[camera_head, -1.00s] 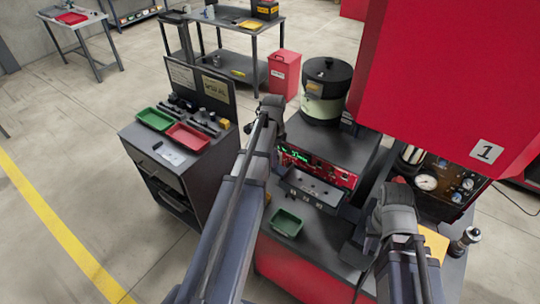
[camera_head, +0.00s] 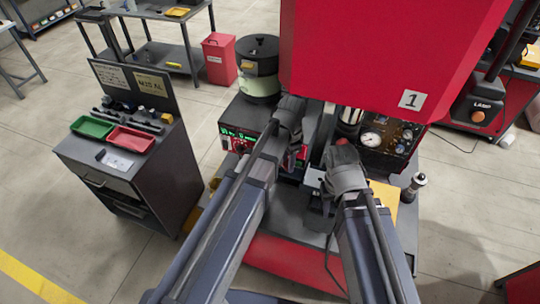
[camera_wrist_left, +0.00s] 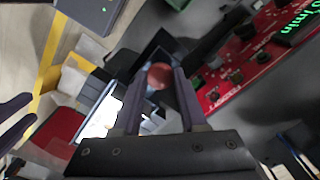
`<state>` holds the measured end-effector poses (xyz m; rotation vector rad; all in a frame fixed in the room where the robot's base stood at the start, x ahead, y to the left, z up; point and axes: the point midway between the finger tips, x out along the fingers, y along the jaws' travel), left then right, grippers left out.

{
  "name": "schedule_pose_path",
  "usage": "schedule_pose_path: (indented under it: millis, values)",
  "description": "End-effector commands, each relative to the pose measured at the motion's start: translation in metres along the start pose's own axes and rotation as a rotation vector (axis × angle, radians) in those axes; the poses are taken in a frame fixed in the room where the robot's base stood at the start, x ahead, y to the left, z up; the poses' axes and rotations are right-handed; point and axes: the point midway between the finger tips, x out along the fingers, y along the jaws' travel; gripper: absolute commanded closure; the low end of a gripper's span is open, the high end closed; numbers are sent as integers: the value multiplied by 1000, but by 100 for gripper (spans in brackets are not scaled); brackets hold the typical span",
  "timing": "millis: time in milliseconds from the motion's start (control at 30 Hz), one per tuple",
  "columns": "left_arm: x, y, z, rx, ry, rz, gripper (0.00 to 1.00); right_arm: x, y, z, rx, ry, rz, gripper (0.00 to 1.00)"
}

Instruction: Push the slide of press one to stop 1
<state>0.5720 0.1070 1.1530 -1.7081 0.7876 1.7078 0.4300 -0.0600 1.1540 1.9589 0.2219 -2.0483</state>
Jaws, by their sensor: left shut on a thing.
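Press one is the large red housing (camera_head: 390,45) with the label 1, at the upper right of the head view. My left gripper (camera_head: 297,158) reaches in front of it, mostly hidden by its own arm. In the left wrist view my left gripper (camera_wrist_left: 160,92) has its two fingers on either side of a red ball knob (camera_wrist_left: 160,73) and is shut on it. A dark part lies behind the knob. The slide and its stop marks cannot be made out. My right gripper (camera_head: 328,200) hangs to the right of the left one; its fingers are too small and dark to read.
A feeder bowl (camera_head: 258,68) stands behind a red control box (camera_head: 238,138) left of my left gripper. A gauge panel (camera_head: 385,137) is right of it. A cabinet (camera_head: 130,185) with a green tray (camera_head: 92,127) and a red tray (camera_head: 130,138) stands at the left.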

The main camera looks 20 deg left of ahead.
Motion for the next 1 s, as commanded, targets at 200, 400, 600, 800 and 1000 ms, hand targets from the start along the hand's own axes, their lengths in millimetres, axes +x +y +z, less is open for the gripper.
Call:
schedule_pose_path:
  millis: [200, 400, 600, 800, 1000]
  values:
    - [0, 20, -18, 3, 0, 4, 100, 0, 0, 0, 0, 0, 0, 60]
    - [0, 25, -24, 0, -1, 3, 100, 0, 0, 0, 0, 0, 0, 60]
    - [0, 26, -24, 0, -1, 2, 100, 0, 0, 0, 0, 0, 0, 60]
    - [0, 25, -24, 0, -1, 2, 56, 0, 0, 0, 0, 0, 0, 60]
    - [0, 25, -24, 0, -1, 1, 34, 0, 0, 0, 0, 0, 0, 60]
